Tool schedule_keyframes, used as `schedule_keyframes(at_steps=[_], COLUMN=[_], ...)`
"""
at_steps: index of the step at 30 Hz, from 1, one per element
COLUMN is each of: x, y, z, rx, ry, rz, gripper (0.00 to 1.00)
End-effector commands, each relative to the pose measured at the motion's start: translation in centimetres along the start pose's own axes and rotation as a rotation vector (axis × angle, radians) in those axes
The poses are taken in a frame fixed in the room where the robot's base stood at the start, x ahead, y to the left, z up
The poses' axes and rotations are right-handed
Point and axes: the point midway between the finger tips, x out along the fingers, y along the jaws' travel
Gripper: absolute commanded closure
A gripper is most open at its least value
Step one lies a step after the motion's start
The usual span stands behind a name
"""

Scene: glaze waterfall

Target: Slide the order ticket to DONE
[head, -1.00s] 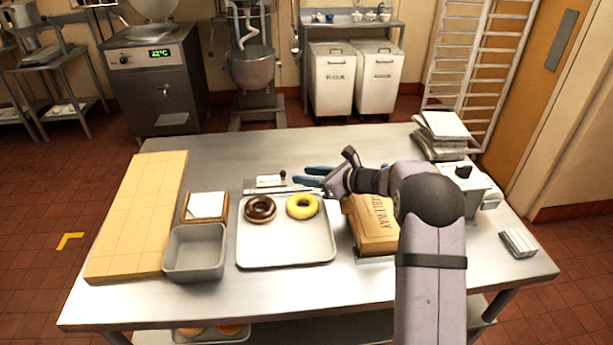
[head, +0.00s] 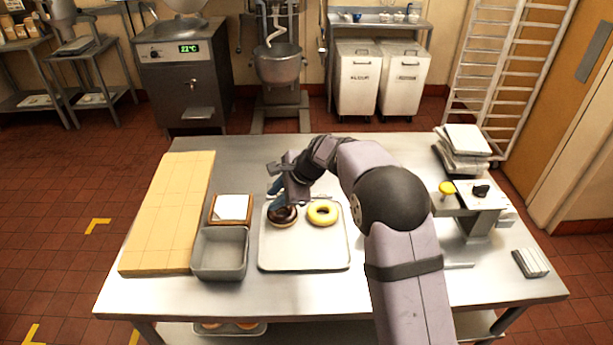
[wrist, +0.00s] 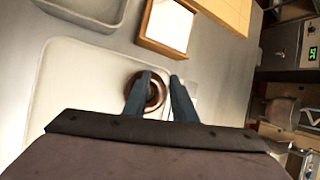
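My gripper (head: 277,188) is over the far left part of the tray, above the chocolate doughnut (head: 283,216). In the wrist view its two blue fingers (wrist: 161,80) are apart with nothing held between them. The chocolate doughnut (wrist: 154,97) shows below and between them. The ticket is hidden behind my gripper in the head view, and I cannot make it out in the wrist view. A bit of the grey ticket rail (head: 324,197) shows behind the tray, right of my gripper.
The pale tray (head: 305,262) also bears a yellow doughnut (head: 322,213). Left of it are a grey bin (head: 220,254), a wooden holder with a white card (head: 232,208) and a wooden board (head: 167,215). A device with a yellow knob (head: 446,188) stands right of my arm.

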Motion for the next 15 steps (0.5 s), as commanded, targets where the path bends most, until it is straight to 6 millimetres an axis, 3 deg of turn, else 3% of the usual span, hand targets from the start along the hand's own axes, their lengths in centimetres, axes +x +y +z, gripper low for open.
schedule_keyframes(at_steps=[6,12,15], x=[-1.4,-3.0,-3.4], y=[-2.4,-5.3,-6.5], z=[-6.1,-9.2,-9.6], rx=[-0.155,-0.224,-0.181], ry=[0.26,0.411,0.428], rz=[-0.053,-0.141,-0.198], gripper=[0.76,0.76,0.76])
